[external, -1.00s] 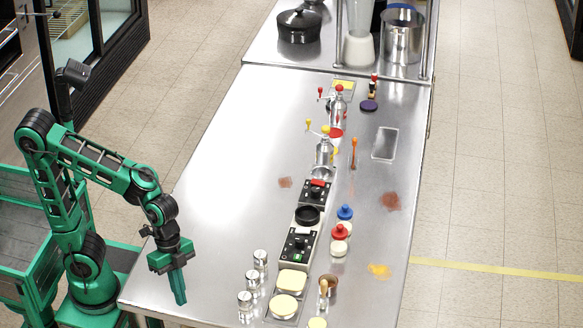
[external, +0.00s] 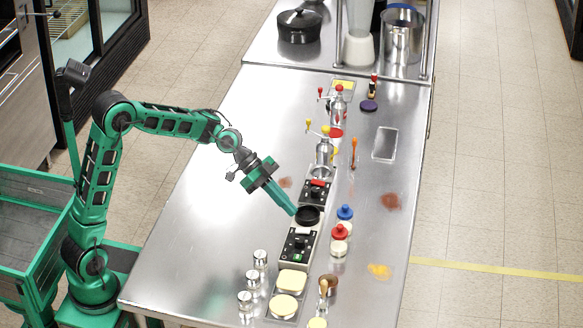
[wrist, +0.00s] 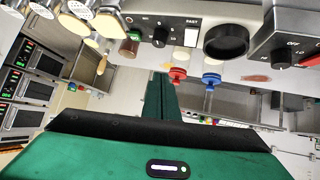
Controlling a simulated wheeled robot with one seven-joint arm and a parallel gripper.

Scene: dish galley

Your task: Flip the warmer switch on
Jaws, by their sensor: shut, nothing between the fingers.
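Two control boxes stand in a row on the steel counter. The far box (external: 315,192) has a red rocker on top and a dark knob; in the wrist view its knob (wrist: 284,56) has "OFF" beside it. The near box (external: 299,244) has a pale rocker on top and a green button; the wrist view shows "FAST" on this box (wrist: 175,31). Which one is the warmer I cannot tell. My gripper (external: 292,211) is shut and empty, its tips just left of the black round dish (external: 308,215) between the boxes. Contact is not clear.
Blue-topped (external: 345,212) and red-topped (external: 339,232) jars stand right of the boxes. Steel shakers (external: 252,279) and pale round-topped pads (external: 292,281) are nearer. Pump bottles (external: 324,150) stand beyond the far box. The counter's left side (external: 220,240) is clear.

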